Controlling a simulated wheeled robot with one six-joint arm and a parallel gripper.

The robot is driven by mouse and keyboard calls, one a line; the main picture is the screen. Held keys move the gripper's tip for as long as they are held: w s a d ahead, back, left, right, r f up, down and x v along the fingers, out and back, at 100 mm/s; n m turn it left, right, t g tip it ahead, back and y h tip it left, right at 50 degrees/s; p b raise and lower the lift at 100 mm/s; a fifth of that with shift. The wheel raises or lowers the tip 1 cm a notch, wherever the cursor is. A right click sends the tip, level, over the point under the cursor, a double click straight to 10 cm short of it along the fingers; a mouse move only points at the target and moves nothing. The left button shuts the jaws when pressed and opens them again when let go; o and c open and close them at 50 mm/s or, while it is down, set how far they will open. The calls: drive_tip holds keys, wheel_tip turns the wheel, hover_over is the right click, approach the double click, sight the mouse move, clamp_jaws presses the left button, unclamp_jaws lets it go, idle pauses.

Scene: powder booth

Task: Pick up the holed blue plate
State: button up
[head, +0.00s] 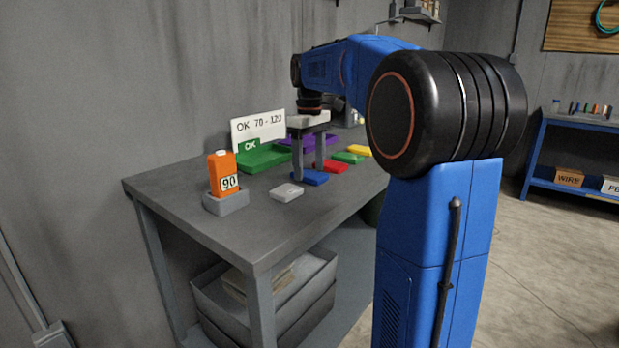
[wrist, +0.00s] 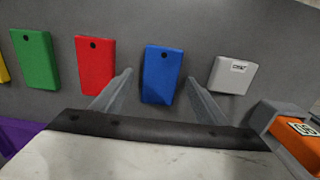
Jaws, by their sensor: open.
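The blue plate (wrist: 162,75) lies flat on the table, with a dark hole near its far edge in the wrist view. It also shows in the head view (head: 314,179), partly hidden behind my gripper. My gripper (wrist: 158,85) is open and points down over the blue plate. One finger is on each side of the plate, with the red plate beyond the left finger. In the head view my gripper (head: 309,172) is low over the plate. I cannot tell whether the fingertips touch the table.
A red plate (wrist: 95,65), a green plate (wrist: 36,60) and a light grey labelled block (wrist: 233,74) flank the blue plate. A yellow plate (head: 357,150) lies farther off. An orange gauge (head: 223,172) in a grey holder, a green tray (head: 262,158) and a purple tray (head: 325,141) stand nearby.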

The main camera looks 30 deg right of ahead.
drive_tip(key=shift+f, duration=0.4)
drive_tip(key=c, duration=1.3)
drive_tip(key=shift+r, duration=0.1)
